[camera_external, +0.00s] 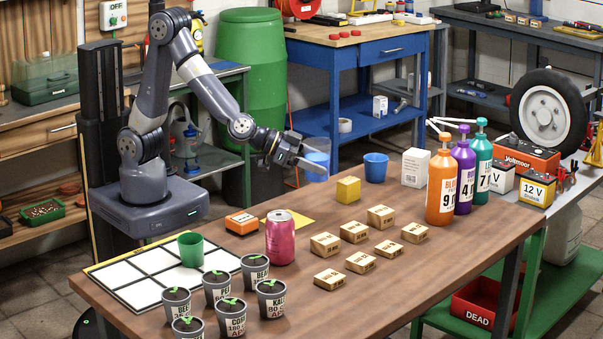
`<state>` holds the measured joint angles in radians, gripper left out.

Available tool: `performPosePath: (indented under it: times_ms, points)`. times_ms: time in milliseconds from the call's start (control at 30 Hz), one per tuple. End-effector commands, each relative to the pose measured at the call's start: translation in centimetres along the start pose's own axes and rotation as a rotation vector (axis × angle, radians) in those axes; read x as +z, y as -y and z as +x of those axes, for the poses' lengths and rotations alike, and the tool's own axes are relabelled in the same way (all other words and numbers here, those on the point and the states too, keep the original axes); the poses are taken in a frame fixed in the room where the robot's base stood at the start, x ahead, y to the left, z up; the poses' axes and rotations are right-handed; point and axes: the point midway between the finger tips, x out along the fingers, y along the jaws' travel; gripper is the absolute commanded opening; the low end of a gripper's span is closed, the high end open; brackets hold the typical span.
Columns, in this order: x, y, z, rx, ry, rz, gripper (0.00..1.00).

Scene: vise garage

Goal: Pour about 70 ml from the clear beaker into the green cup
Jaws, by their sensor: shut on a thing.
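The clear beaker (316,158) has blue liquid in its lower part. My gripper (294,154) is shut on its left side and holds it over the far part of the brown table, roughly upright. Whether its bottom touches the tabletop is hard to tell. The green cup (190,249) stands upright on the white grid mat (143,272) at the near left, well apart from the beaker. The inside of the cup is too small to make out.
A pink can (280,238), an orange box (241,223) and several potted seedlings (255,269) stand near the green cup. A yellow block (348,190), a blue cup (376,167) and several wooden blocks (382,216) are to the right. Pump bottles (441,187) stand farther right.

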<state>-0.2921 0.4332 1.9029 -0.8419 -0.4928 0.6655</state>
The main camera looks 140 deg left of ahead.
Motion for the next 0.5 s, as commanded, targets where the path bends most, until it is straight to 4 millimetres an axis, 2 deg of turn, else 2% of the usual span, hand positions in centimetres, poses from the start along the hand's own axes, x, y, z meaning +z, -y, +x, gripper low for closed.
performPosePath:
  times_ms: [267, 500]
  points:
    - [-1.2, 0.1, -0.4, -0.002, -0.005, -0.003, 0.30]
    - [-3.4, 0.2, -1.4, -0.001, -0.004, -0.003, 0.30]
